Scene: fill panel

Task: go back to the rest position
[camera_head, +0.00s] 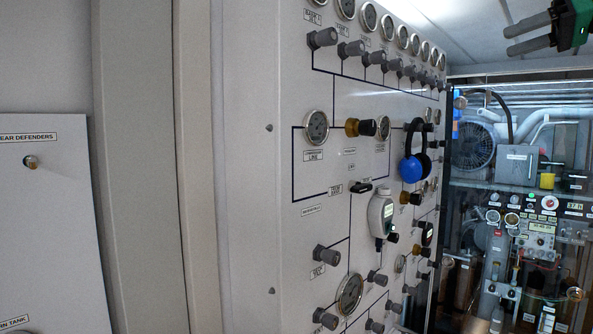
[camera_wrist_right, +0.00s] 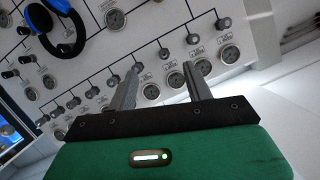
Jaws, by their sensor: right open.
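My right gripper (camera_head: 508,39) shows at the top right of the head view, with its green body at the picture's edge. Its two grey fingers point left and stand apart, with nothing between them. The right wrist view shows the same open fingers (camera_wrist_right: 160,72) in front of the panel's upper part, apparently clear of it. My left gripper is in neither view. The grey fill panel (camera_head: 255,210) fills the middle of the head view, with rows of gauges and knobs.
Blue and black ear defenders (camera_head: 411,168) hang on the panel, and also show in the wrist view (camera_wrist_right: 62,42). A white handheld device (camera_head: 380,214) is on the panel below them. A glazed equipment bay (camera_head: 520,200) stands at the right.

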